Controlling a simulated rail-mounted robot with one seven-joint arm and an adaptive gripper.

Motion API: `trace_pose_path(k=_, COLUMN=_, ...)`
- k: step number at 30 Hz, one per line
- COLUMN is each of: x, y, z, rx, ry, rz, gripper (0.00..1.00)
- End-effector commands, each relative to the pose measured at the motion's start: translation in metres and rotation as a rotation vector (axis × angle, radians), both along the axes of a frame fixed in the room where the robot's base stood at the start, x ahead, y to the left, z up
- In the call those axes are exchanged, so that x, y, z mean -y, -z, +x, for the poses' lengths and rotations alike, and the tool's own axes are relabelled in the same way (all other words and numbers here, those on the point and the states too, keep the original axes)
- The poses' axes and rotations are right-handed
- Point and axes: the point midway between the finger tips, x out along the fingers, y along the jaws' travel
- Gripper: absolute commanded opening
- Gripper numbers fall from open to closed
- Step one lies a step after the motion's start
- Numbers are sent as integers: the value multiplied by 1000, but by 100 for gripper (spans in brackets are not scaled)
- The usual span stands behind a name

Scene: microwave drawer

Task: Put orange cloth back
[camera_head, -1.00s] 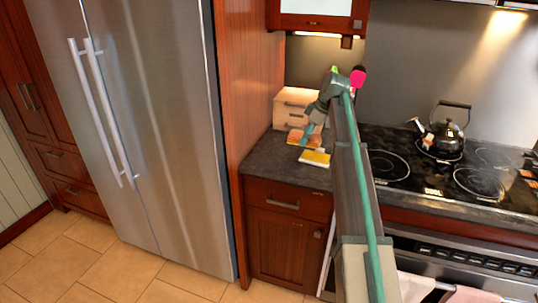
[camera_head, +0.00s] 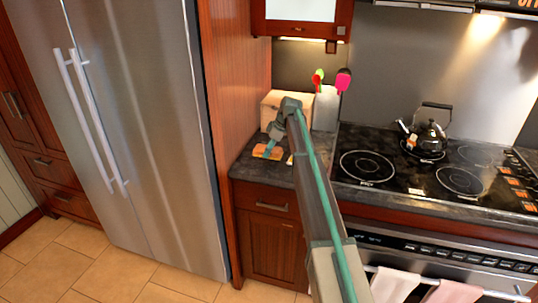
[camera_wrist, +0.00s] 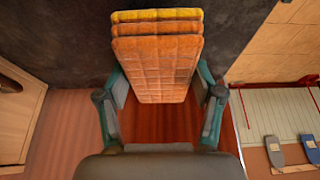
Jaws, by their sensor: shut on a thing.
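The orange cloth (camera_wrist: 157,62) is a folded, quilted-looking piece with a yellower layer at its far edge in the wrist view. My gripper (camera_wrist: 160,88) is shut on it, one finger along each side. In the head view the orange cloth (camera_head: 267,152) shows at the tip of my gripper (camera_head: 272,147), over the left part of the dark counter. I cannot tell whether it touches the counter. A small pale yellow patch (camera_head: 290,160), likely another cloth, shows beside my arm, mostly hidden.
A wooden box (camera_head: 271,108) stands at the back of the counter (camera_head: 250,168), beside a holder (camera_head: 326,108) with utensils. The stove (camera_head: 400,180) with a kettle (camera_head: 429,138) is to the right. The fridge (camera_head: 150,120) and a wood panel bound the left.

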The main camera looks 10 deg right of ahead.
Motion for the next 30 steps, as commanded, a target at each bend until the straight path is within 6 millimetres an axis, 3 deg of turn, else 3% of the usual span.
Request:
trace_pose_path(k=7, x=-1, y=29, z=1, rx=-2, ry=1, rz=0, gripper=22)
trace_pose_path(k=19, x=-1, y=36, z=1, rx=0, ry=0, rz=0, gripper=22)
trace_pose_path(k=20, x=-1, y=36, z=1, rx=0, ry=0, rz=0, gripper=68)
trace_pose_path(k=21, x=-1, y=35, z=1, rx=0, ry=0, rz=0, gripper=75)
trace_pose_path(k=24, x=-1, y=35, z=2, rx=0, ry=0, rz=0, gripper=91)
trace_pose_path(k=30, x=-1, y=35, z=2, rx=0, ry=0, rz=0, gripper=92)
